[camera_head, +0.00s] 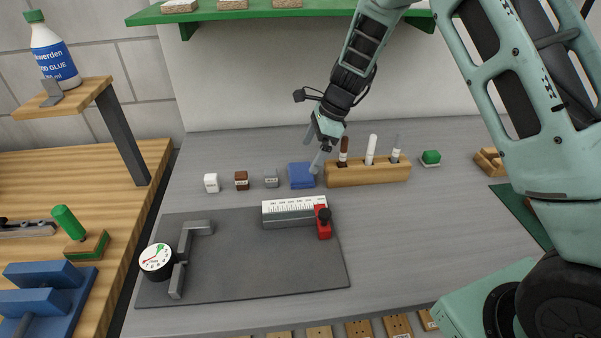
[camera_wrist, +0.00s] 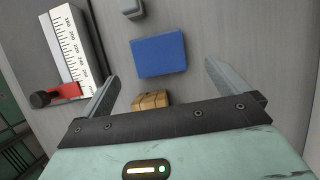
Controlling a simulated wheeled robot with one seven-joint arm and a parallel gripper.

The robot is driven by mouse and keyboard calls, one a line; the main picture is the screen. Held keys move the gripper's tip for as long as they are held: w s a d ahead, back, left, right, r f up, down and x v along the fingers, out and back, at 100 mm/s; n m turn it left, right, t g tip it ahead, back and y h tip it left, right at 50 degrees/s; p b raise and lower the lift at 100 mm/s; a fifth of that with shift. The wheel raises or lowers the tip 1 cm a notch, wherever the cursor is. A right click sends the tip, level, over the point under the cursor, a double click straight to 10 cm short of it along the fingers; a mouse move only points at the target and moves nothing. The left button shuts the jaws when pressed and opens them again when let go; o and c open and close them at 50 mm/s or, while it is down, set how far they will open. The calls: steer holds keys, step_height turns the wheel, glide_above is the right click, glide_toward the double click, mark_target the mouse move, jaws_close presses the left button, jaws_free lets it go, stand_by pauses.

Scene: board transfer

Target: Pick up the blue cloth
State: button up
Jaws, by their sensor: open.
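The blue cloth (camera_head: 301,175) is a small folded square lying flat on the grey table, left of a wooden block holder. It also shows in the wrist view (camera_wrist: 159,55), ahead of my fingers. My gripper (camera_head: 316,150) is above and close to the cloth's right side in the head view. In the wrist view my gripper (camera_wrist: 160,85) has its two fingers spread wide, with the cloth between and beyond them. Nothing is held. Whether a fingertip touches the cloth or table cannot be told.
A wooden holder (camera_head: 368,174) with upright handled tools stands right of the cloth. Small white, brown and grey blocks (camera_head: 241,180) sit to its left. A ruler block (camera_head: 290,219) with a red slider (camera_head: 323,224) lies in front on a dark mat (camera_head: 250,268). A green shelf (camera_head: 240,12) hangs above.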

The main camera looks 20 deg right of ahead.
mark_target(301, 171)
steer(key=shift+s+p+x, duration=0.2)
steer(key=shift+p+x, duration=0.55)
steer(key=shift+x, duration=2.3)
steer(key=shift+a, duration=0.15)
steer(key=c, duration=0.9)
